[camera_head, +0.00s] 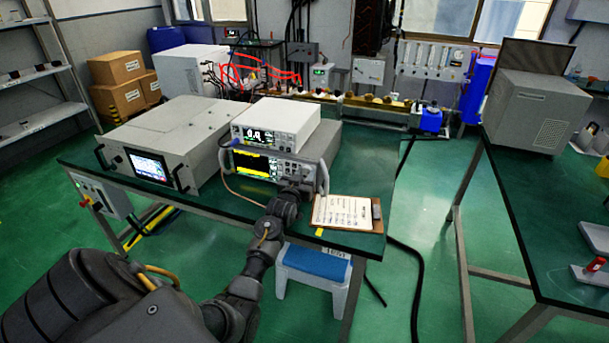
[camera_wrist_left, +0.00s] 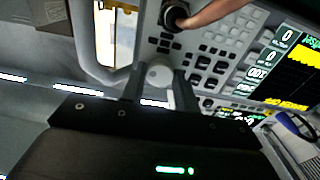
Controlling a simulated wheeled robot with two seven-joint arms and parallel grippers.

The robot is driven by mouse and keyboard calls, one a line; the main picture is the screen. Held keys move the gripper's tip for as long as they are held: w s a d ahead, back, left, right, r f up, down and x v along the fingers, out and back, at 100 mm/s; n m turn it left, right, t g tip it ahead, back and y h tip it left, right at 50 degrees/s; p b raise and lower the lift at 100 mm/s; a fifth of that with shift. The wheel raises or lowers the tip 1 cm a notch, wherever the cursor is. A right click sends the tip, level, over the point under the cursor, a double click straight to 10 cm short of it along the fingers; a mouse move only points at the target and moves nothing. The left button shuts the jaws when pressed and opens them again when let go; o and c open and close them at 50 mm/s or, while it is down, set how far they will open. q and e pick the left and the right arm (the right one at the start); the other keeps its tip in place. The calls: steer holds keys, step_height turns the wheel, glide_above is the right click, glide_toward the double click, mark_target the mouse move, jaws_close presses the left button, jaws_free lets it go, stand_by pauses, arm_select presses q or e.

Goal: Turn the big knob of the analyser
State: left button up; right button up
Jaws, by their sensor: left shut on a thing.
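The analyser (camera_head: 258,165) is the grey instrument with a yellow-and-black screen, under a white meter on the green table. In the left wrist view its screen (camera_wrist_left: 291,72) is at the right, beside rows of dark buttons. The big knob (camera_wrist_left: 158,74) is a pale round knob on its front panel. My left gripper (camera_wrist_left: 158,90) has one finger on each side of the knob and is shut on it. In the head view my left gripper (camera_head: 294,190) is at the right end of the analyser's front and hides the knob. My right gripper is not in view.
The analyser's side handle (camera_wrist_left: 108,45) is close to the fingers. A black connector (camera_wrist_left: 174,14) with an orange cable is above the knob. A clipboard (camera_head: 342,212) lies right of the gripper. A large grey unit (camera_head: 165,140) stands at the left.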

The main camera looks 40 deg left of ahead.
arm_select(q)
steer(key=m, duration=0.4)
steer(key=shift+m+p, duration=0.3)
steer(key=shift+p, duration=0.1)
steer(key=shift+a+m+p, duration=0.1)
steer(key=shift+m+p, duration=0.25)
steer(key=shift+m, duration=1.95)
steer(key=o, duration=1)
steer(key=shift+s, duration=0.15)
steer(key=b+v, duration=0.1)
steer(key=v, duration=0.9)
steer(key=shift+s, duration=0.25)
